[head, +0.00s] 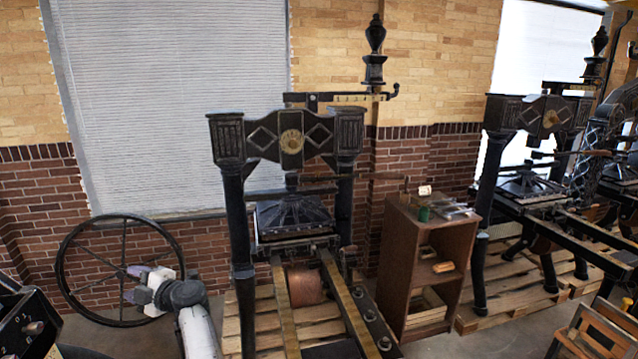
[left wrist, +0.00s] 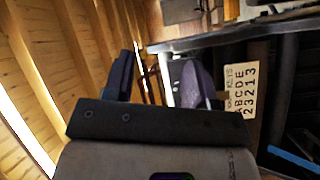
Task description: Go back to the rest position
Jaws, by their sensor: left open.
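My left gripper (head: 131,284) is at the lower left of the head view, in front of a large black spoked wheel (head: 64,262). Its two purple-grey fingers stand apart with nothing between them. In the left wrist view the left gripper (left wrist: 155,80) also shows two spread dark fingers and an empty gap. My left arm comes up from the bottom edge, left of the near hand press (head: 290,140). My right gripper does not show in either view.
A brown wooden cabinet (head: 400,265) with small items on top stands right of the near press. More presses (head: 520,190) stand at the right on wooden pallets (head: 505,308). A lettered card (left wrist: 247,93) shows in the left wrist view. A brick wall is behind.

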